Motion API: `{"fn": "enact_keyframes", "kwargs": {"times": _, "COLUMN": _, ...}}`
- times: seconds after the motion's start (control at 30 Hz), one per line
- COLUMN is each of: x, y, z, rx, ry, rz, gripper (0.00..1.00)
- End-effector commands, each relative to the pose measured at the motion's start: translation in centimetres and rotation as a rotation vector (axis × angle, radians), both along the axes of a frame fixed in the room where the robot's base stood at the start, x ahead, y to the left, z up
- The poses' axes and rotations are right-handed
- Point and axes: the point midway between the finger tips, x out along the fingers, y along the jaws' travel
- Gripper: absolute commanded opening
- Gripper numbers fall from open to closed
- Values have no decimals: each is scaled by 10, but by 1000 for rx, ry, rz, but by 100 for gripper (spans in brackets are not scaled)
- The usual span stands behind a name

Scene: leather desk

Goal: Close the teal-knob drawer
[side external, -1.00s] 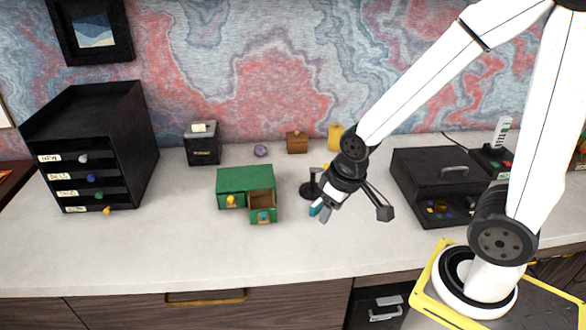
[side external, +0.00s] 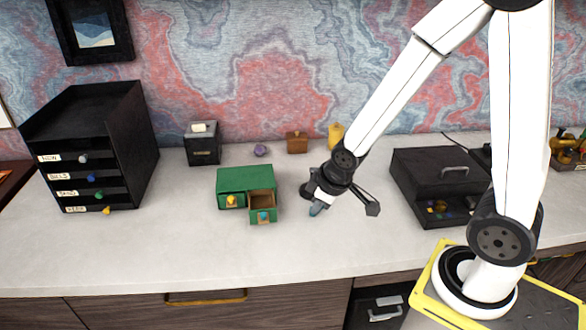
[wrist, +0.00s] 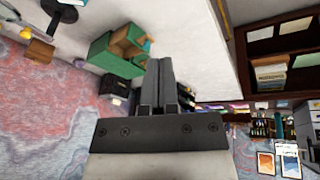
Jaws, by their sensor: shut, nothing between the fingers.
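The small green cabinet (side external: 240,179) stands on the pale desk top. Its right drawer (side external: 263,203) with the teal knob (side external: 264,216) is pulled out and looks empty inside. Its left drawer (side external: 231,202) with a yellow knob is in or nearly in. My gripper (side external: 316,210) is to the right of the open drawer, apart from it, with its fingers shut and empty. In the wrist view the shut fingers (wrist: 161,85) point toward the green cabinet (wrist: 115,62), and the teal knob (wrist: 148,46) shows beyond their tips.
A black letter tray rack (side external: 110,140) stands at the left. A black box (side external: 203,145), a purple item (side external: 260,151), a brown box (side external: 297,143) and a yellow item (side external: 336,135) stand at the back. A black case (side external: 430,175) is at the right. The desk in front is clear.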

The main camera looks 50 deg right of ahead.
Motion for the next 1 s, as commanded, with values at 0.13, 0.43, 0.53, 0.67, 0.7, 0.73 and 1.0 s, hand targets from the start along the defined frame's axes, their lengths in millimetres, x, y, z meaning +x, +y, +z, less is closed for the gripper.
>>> {"fn": "enact_keyframes", "kwargs": {"times": 0.13, "x": 23, "y": -6, "z": -22, "rx": -64, "ry": -74, "rz": 185, "gripper": 0}}
{"fn": "enact_keyframes", "kwargs": {"times": 0.43, "x": 56, "y": -5, "z": -57, "rx": -156, "ry": -225, "rz": 511, "gripper": 0}}
{"fn": "enact_keyframes", "kwargs": {"times": 0.53, "x": 60, "y": -4, "z": -63, "rx": -171, "ry": -258, "rz": 569, "gripper": 0}}
{"fn": "enact_keyframes", "kwargs": {"times": 0.67, "x": 63, "y": -3, "z": -66, "rx": -179, "ry": -278, "rz": 606, "gripper": 0}}
{"fn": "enact_keyframes", "kwargs": {"times": 0.7, "x": 63, "y": -2, "z": -67, "rx": -181, "ry": -281, "rz": 610, "gripper": 0}}
{"fn": "enact_keyframes", "kwargs": {"times": 0.73, "x": 63, "y": -2, "z": -66, "rx": -181, "ry": -282, "rz": 611, "gripper": 0}}
{"fn": "enact_keyframes", "kwargs": {"times": 1.0, "x": 65, "y": -2, "z": -68, "rx": -180, "ry": -281, "rz": 609, "gripper": 0}}
